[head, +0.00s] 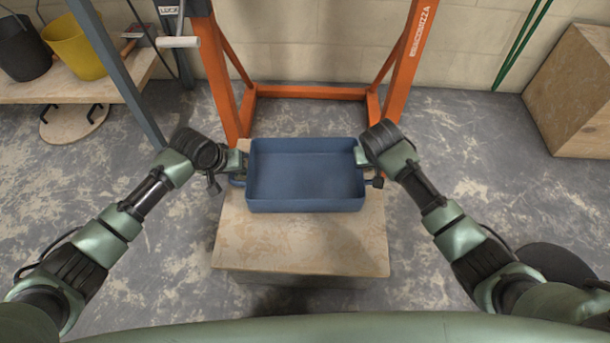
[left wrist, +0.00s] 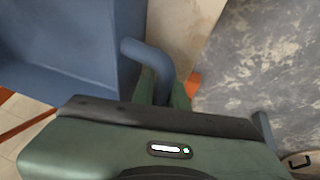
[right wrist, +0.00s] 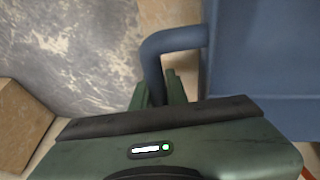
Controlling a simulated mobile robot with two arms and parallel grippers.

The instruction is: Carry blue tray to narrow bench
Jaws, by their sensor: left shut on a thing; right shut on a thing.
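The blue tray (head: 305,180) is empty and level in the head view, over the far part of a wooden-topped bench (head: 300,245). I cannot tell whether the tray touches the bench top. My left gripper (head: 238,172) is shut on the tray's left handle, which shows as a curved blue bar (left wrist: 145,58) in the left wrist view. My right gripper (head: 366,168) is shut on the right handle, a curved blue bar (right wrist: 170,45) in the right wrist view. The fingertips are partly hidden by the gripper bodies in both wrist views.
An orange frame (head: 310,92) stands behind the bench. At the left, a shelf (head: 60,92) bears a yellow bucket (head: 75,48), a dark bucket (head: 22,50) and a tool. A wooden box (head: 575,95) stands at the right.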

